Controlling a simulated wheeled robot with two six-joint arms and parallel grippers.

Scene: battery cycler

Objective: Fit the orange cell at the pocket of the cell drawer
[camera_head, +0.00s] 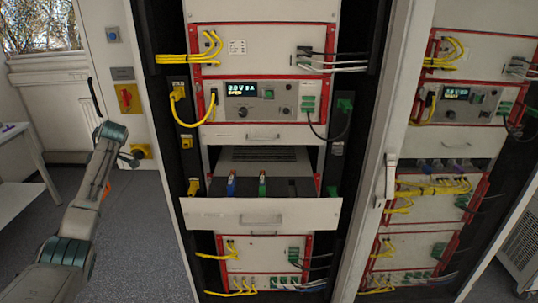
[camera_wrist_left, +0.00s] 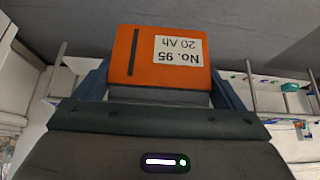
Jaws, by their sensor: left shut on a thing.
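The orange cell (camera_wrist_left: 150,60), labelled "No. 95 20 Ah" upside down, is between the two fingers of my left gripper (camera_wrist_left: 163,80) in the left wrist view. The gripper is shut on it. The open cell drawer (camera_head: 215,212) sticks out of the rack in the head view. A blue cell (camera_head: 231,185) and a green cell (camera_head: 262,185) stand upright in it. The pocket floors are hidden or too small to tell. In the head view my left arm rises left of the rack, well apart from the drawer; its gripper is not clear there. My right gripper is not in view.
Rack units with yellow cables (camera_head: 205,58) sit above and below the drawer. A rack door edge (camera_head: 385,180) and a second rack (camera_head: 455,130) stand at the right. A white table (camera_head: 18,190) is at the far left. The floor left of the rack is clear.

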